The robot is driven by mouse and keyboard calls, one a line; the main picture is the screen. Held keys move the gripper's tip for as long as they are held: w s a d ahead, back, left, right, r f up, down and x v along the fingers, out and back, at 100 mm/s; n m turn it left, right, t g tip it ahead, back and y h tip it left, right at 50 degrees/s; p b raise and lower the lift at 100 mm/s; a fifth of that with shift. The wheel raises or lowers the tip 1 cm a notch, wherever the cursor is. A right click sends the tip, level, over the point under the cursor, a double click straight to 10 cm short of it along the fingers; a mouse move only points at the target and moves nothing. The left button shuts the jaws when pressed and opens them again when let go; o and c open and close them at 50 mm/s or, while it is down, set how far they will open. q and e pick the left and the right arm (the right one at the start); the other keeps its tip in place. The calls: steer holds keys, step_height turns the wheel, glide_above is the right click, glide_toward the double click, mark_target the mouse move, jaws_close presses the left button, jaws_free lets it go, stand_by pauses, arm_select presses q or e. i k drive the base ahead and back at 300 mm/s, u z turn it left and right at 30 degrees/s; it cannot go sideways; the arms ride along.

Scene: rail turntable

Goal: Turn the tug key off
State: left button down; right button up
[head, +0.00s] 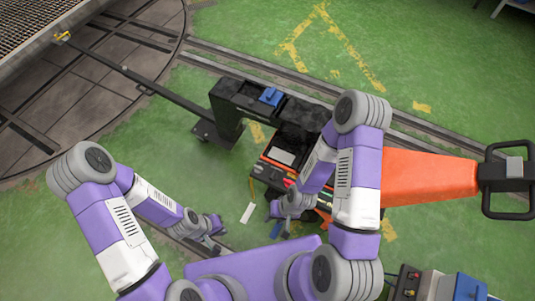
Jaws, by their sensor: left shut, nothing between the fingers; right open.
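The tug is an orange and black machine in the middle of the head view, with a black front frame (228,110) and a long orange tiller (430,176) ending in a black loop handle (490,205). Its near side carries a dark control area with a small red part (289,183); I cannot tell whether this is the key, or how the key is turned. My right gripper (281,228) is open and points down beside the tug's near side, partly hidden by its own wrist. My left gripper (214,244) is shut and empty, low over the floor left of the tug.
A blue block (270,96) sits on the front frame. A long dark bar (160,88) runs from the tug to the round turntable (75,105) at upper left. Rails (240,62) cross behind. Boxes with controls (408,281) stand at lower right. Green floor is clear at upper right.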

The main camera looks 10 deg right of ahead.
mark_target(257, 169)
steer(key=z, duration=0.2)
steer(key=i, duration=0.25)
steer(key=z, duration=0.3)
steer(key=k, duration=1)
steer(key=u, duration=1.35)
steer(key=i, duration=0.75)
steer(key=z, duration=0.4)
steer(key=i, duration=0.75)
steer(key=z, duration=0.75)
